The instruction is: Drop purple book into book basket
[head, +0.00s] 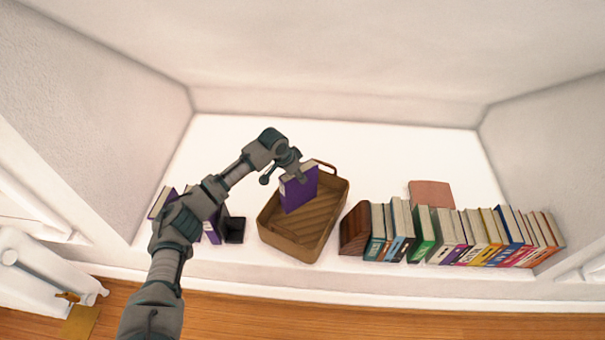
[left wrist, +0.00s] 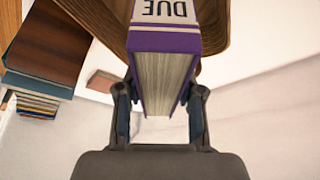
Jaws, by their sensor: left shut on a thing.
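The purple book (head: 299,190) is upright in my left gripper (head: 289,172), over the book basket (head: 315,237). In the left wrist view the purple book (left wrist: 163,42) shows its spine end with the letters "DUE" and its pages between the two fingers of my left gripper (left wrist: 158,115). The basket is brown, with a handle at its far end. Its wooden wall (left wrist: 216,22) shows behind the book in the left wrist view. I cannot tell whether the book touches the basket floor. My right gripper is not in view.
A row of books (head: 450,236) with a brown bookend (head: 354,230) stands right of the basket. A pinkish flat book (head: 431,194) lies behind the row. A small black container (head: 235,230) and other purple books (head: 163,202) are left of the basket, partly behind my arm.

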